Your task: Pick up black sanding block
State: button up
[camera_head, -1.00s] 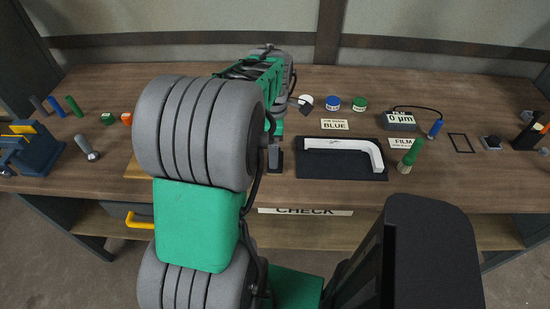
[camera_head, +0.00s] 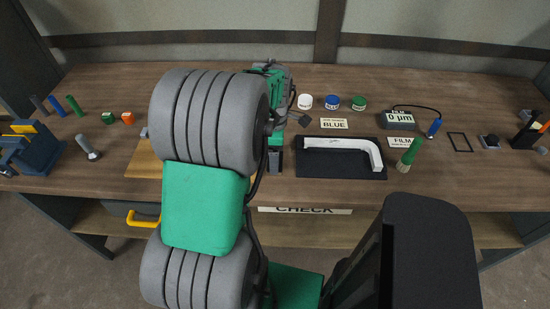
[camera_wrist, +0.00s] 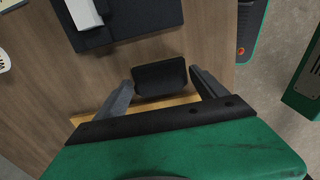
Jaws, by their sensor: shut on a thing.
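The black sanding block (camera_wrist: 160,78) is a dark rounded rectangle between the tips of my gripper (camera_wrist: 161,80) in the wrist view. One grey finger is against each of its short sides, and the gripper is shut on it. In the head view, my gripper (camera_head: 275,160) points down at the table just left of the black mat (camera_head: 310,172). The block is not clearly distinguishable there, and my arm covers much of that area. I cannot tell whether the block touches the table.
A white angled frame (camera_head: 340,143) lies on the mat. A pale wooden board (camera_head: 148,170) is partly hidden behind my arm. Jars, including a blue-lidded one (camera_head: 332,102), stand behind. The table's front edge is close.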

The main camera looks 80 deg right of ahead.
jog(key=c, duration=0.3)
jog(key=shift+r, duration=0.65)
jog(key=s+a+r+b, duration=0.1)
jog(key=s+a+r, duration=0.1)
jog(key=a+r, duration=0.2)
jog(key=s+a+r+b, duration=0.1)
jog(key=s+a+r, duration=0.1)
jog(key=a+r, duration=0.2)
jog(key=s+a+r, duration=0.3)
jog(key=a, duration=0.1)
jog(key=shift+a+r+b, duration=0.15)
jog(key=shift+r+b, duration=0.25)
